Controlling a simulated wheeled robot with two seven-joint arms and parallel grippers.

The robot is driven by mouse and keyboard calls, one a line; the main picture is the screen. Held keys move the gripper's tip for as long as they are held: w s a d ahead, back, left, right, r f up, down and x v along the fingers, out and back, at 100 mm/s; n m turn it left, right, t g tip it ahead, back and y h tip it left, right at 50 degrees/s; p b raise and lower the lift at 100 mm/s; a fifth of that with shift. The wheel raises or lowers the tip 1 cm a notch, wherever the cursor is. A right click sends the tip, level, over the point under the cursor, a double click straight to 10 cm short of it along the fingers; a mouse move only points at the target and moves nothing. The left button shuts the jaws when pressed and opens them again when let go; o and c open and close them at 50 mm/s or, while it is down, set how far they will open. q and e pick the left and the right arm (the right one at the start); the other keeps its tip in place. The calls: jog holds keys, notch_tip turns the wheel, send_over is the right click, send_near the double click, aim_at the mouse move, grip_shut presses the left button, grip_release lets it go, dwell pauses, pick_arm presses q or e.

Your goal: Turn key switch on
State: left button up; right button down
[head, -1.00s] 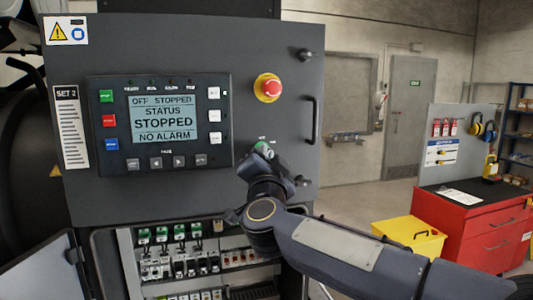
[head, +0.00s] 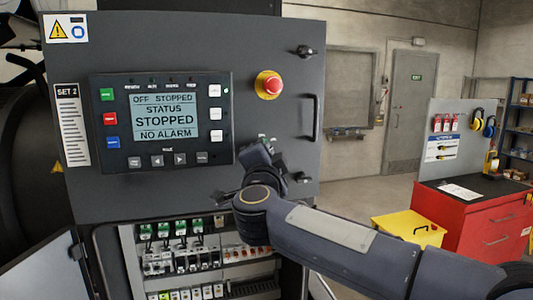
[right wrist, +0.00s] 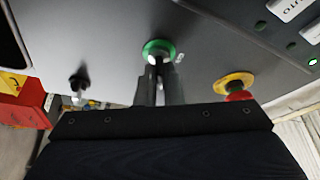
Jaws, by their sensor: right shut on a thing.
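The key switch (right wrist: 158,47) has a green ring and sits on the grey panel of SET 2, upper middle of the right wrist view. My right gripper (right wrist: 160,72) is shut on the key at its centre. In the head view my right gripper (head: 263,150) is at the panel below the red emergency stop and hides most of the switch. The display (head: 165,118) reads "OFF STOPPED", "STATUS STOPPED" and "NO ALARM". My left gripper is in neither view.
The red emergency stop (head: 268,84) on its yellow base is above my gripper. A black door handle (head: 316,118) and latch (head: 302,51) are to the right. An open lower compartment (head: 190,255) holds breakers. A yellow box (head: 408,232) and red cabinet (head: 470,220) stand at right.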

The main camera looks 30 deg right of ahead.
jog(key=c, duration=1.6)
grip_release()
jog(key=shift+o, duration=0.2)
jog(key=shift+s, duration=0.1)
jog(key=b+v, duration=0.2)
jog(key=v, duration=0.5)
jog(key=shift+s+a, duration=0.25)
